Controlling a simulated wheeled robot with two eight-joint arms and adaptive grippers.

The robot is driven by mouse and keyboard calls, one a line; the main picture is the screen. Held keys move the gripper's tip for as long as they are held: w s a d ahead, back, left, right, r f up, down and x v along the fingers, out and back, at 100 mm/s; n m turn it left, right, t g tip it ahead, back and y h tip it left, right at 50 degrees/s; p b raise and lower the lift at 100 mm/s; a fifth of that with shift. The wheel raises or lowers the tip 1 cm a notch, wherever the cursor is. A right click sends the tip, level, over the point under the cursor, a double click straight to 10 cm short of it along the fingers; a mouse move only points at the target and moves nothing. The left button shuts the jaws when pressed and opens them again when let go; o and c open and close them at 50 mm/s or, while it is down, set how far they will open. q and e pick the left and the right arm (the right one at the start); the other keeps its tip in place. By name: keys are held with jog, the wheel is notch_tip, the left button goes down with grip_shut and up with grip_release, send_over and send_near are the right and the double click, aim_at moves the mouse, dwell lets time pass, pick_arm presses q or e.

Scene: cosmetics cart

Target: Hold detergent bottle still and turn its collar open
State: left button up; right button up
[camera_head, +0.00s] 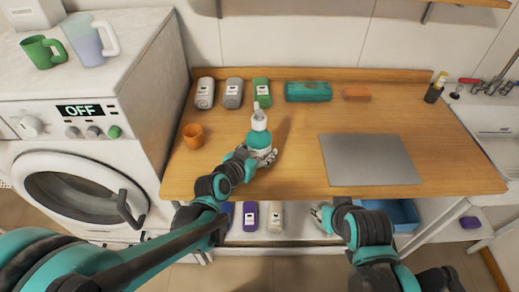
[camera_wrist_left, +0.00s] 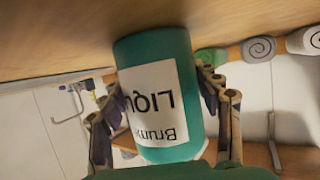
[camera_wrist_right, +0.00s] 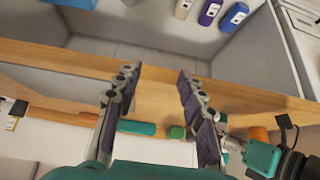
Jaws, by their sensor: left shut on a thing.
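The detergent bottle (camera_head: 258,140) is teal with a white collar and pump top (camera_head: 259,117). It stands upright on the wooden counter in the head view. My left gripper (camera_head: 262,158) is shut on the bottle's body from the front. In the left wrist view the bottle (camera_wrist_left: 160,90) shows a white label between the two fingers (camera_wrist_left: 160,105), and its top is hidden. My right gripper (camera_head: 322,216) is low in front of the counter's edge, apart from the bottle. In the right wrist view its fingers (camera_wrist_right: 150,110) are spread and empty.
An orange cup (camera_head: 193,135) is left of the bottle. A grey mat (camera_head: 369,159) lies right. Several bottles (camera_head: 249,216) and a blue bin (camera_head: 400,214) sit below the counter.

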jog(key=o, duration=0.4)
notch_tip(320, 180, up, 27)
jog(key=m+g, duration=0.1)
jog(key=g, duration=0.6)
send_over(259, 112)
jog(key=shift+f, duration=0.3)
notch_tip(259, 112, down, 12)
jog(key=shift+r, duration=0.25)
grip_shut()
